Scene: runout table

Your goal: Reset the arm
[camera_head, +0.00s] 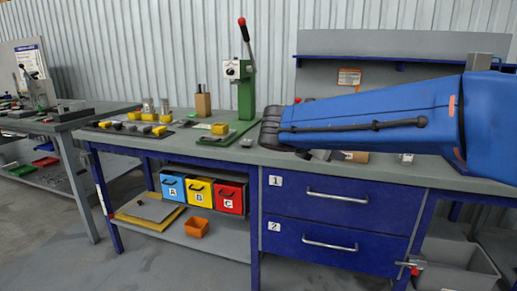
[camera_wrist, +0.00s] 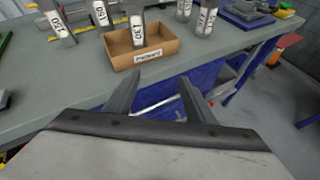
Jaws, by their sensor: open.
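My gripper (camera_wrist: 160,90) shows in the wrist view with its two dark fingers apart and nothing between them. It is over the front edge of the grey bench top (camera_wrist: 60,85), with blue drawer fronts and a metal handle below. A small open cardboard box (camera_wrist: 172,46) with a white label is just ahead of the fingers, apart from them.
In the head view a green press (camera_head: 246,90) with a red-knobbed lever stands left of my arm. Drawers (camera_head: 330,205) are below, and a grey bin (camera_head: 455,268) stands lower right. Floor at front left is clear.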

